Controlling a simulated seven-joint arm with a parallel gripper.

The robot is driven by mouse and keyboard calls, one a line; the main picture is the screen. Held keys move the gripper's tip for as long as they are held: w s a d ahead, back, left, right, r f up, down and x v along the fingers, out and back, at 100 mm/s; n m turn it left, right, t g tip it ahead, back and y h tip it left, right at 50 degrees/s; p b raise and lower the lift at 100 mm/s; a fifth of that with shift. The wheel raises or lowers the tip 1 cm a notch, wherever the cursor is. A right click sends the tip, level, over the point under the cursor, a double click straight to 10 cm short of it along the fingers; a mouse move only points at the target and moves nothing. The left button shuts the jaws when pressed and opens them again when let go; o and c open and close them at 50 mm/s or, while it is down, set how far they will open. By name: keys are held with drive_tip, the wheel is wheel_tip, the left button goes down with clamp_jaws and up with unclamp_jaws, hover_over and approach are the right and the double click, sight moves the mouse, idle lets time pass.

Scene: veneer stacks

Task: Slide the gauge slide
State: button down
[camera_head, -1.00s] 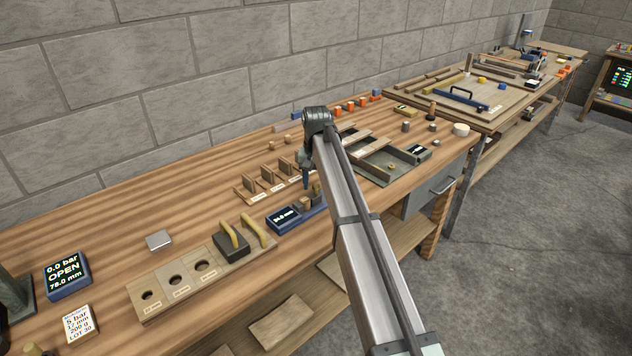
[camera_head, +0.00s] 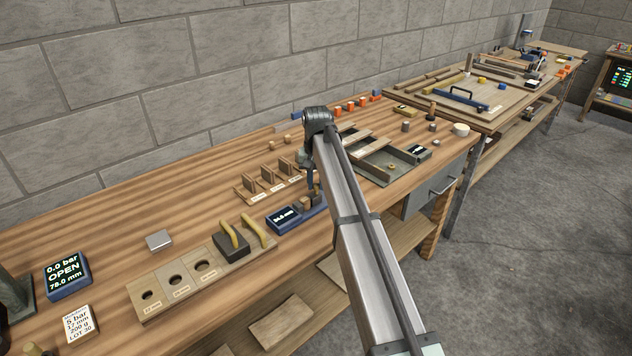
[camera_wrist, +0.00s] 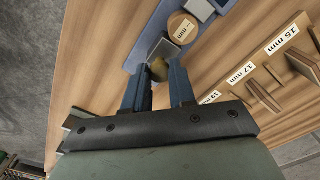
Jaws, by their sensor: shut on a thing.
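The blue gauge (camera_head: 284,220) sits near the bench's front edge, its lit display reading about 34.0 mm. Its blue rail (camera_wrist: 147,38) runs between my fingertips and the display in the wrist view. The gauge slide shows there as a grey block (camera_wrist: 165,49) with a rounded brass-coloured knob (camera_wrist: 158,69). A round wooden piece with a mm label (camera_wrist: 182,27) sits on the gauge beside the slide. My gripper (camera_head: 312,190) is low over the rail. In the wrist view its two blue fingers (camera_wrist: 159,75) are shut on the slide's knob. My arm partly hides the rail's right end.
A slotted wooden rack (camera_head: 268,183) with mm labels stands just behind the gauge. A wooden board with holes (camera_head: 172,288) and a dark block with yellow handles (camera_head: 231,246) lie to the left. A grey tray (camera_head: 388,172) is to the right.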

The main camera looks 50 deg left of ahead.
drive_tip(key=shift+w, duration=0.8)
drive_tip(key=c, duration=0.9)
unclamp_jaws()
drive_tip(key=shift+r, duration=0.1)
wheel_tip(320, 180, up, 14)
drive_tip(key=shift+f, duration=0.2)
